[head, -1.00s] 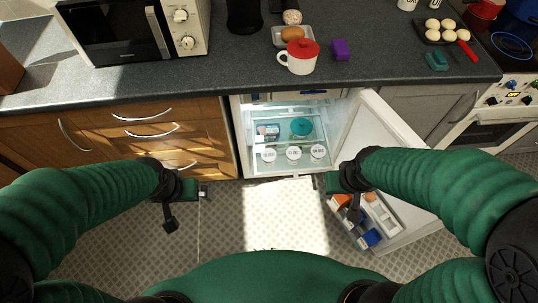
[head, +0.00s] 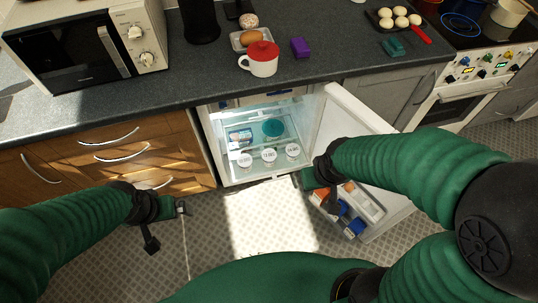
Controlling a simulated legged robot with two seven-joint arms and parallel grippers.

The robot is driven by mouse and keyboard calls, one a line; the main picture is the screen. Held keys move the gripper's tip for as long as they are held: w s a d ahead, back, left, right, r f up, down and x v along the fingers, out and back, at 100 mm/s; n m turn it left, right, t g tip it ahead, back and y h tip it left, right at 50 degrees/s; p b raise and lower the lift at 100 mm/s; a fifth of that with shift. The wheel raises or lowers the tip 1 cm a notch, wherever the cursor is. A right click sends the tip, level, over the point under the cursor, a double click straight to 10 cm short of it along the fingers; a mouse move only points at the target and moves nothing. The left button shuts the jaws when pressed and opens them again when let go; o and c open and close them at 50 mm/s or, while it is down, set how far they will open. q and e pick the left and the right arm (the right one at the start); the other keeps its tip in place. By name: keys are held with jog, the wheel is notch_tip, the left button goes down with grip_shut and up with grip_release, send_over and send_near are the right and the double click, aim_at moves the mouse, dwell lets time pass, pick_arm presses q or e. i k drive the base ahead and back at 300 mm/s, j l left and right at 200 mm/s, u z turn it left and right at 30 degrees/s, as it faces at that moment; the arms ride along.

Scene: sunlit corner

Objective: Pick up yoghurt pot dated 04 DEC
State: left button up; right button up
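Three yoghurt pots with white printed lids stand in a row at the front of the open fridge's lower shelf: a left pot (head: 244,160), a middle pot (head: 269,155) and a right pot (head: 293,150). The lid dates are too small to read surely, so I cannot tell which one says 04 DEC. My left gripper (head: 168,220) is over the floor, left of and below the fridge opening, apart from the pots. My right gripper (head: 318,186) is beside the open door, right of the pots and apart from them. Neither visibly holds anything; their finger gaps are unclear.
The fridge door (head: 345,125) stands open to the right, its door shelf (head: 362,203) holding several items. A teal round container (head: 273,128) and a blue-and-white pack (head: 240,137) sit behind the pots. The worktop (head: 200,85) overhangs the fridge. Floor in front is clear.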

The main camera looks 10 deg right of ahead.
aim_at(293, 150)
jog(key=k+l+u, duration=0.1)
jog(key=l, duration=0.3)
jog(key=k+l+u, duration=0.1)
jog(key=k+l, duration=0.25)
jog(key=k+l+u, duration=0.1)
jog(key=k+l, duration=0.15)
jog(key=l+u, duration=0.15)
jog(key=l, duration=0.3)
jog(key=k+l+u, duration=0.1)
jog(key=l, duration=0.35)
jog(key=k+l+u, duration=0.15)
jog(key=l, duration=0.3)
jog(key=k+l+u, duration=0.15)
jog(key=l, duration=0.25)
jog(key=k+l+u, duration=0.15)
jog(key=l, duration=0.25)
jog(key=k+l+u, duration=0.1)
jog(key=l, duration=0.3)
jog(key=i+l+u, duration=0.1)
jog(key=l+u, duration=0.35)
jog(key=l, duration=1.2)
jog(key=k+l, duration=0.1)
jog(key=k, duration=0.15)
jog(key=k+l, duration=0.15)
jog(key=k, duration=0.15)
jog(key=i+j, duration=0.25)
jog(key=i, duration=0.85)
